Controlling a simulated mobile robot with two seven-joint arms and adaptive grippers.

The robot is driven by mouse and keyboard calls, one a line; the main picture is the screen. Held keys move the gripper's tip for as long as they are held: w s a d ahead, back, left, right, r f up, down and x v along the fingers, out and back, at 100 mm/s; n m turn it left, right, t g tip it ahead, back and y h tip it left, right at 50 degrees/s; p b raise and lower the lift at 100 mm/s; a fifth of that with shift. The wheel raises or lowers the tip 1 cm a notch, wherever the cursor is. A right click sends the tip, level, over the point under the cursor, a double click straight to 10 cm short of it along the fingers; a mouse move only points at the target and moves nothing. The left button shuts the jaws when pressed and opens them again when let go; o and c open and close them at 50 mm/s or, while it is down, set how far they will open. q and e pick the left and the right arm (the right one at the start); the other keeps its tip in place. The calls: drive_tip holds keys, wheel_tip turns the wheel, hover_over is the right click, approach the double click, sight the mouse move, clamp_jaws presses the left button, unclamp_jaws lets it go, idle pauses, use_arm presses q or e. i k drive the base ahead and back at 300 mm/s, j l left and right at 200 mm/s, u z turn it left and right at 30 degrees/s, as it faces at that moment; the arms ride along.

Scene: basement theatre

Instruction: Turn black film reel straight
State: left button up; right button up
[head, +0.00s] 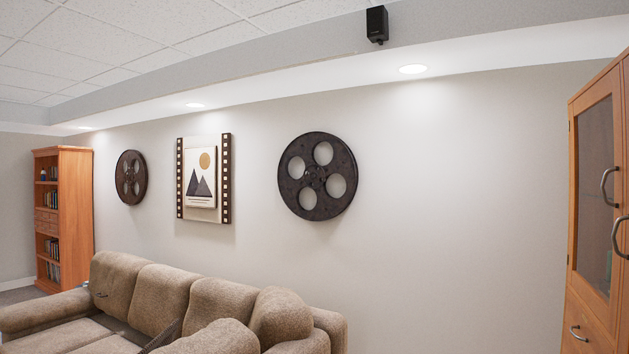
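Two dark film reels hang on the grey wall. The larger, nearer black film reel (318,191) is right of the middle picture, with several round holes showing the wall behind. Its holes sit at a slant to the vertical. The smaller-looking film reel (126,177) hangs farther off to the left and is seen at an angle. Between them hangs a framed mountain picture (203,180) with filmstrip sides. Neither of my grippers shows in the head view.
A brown sofa (212,299) stands below the reels, along the wall. A wooden bookshelf (64,217) is at the far left. A wooden cabinet (592,296) with metal handles stands at the right edge. The wall between sofa and cabinet is bare.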

sight(343, 162)
drive_tip(key=i+l+z, duration=0.3)
drive_tip(key=i, duration=0.45)
drive_tip(key=i+z, duration=0.25)
drive_tip(key=i, duration=0.45)
drive_tip(key=i+u, duration=0.1)
drive_tip(key=i, duration=0.75)
drive_tip(key=i+l+u, duration=0.1)
drive_tip(key=i, duration=0.75)
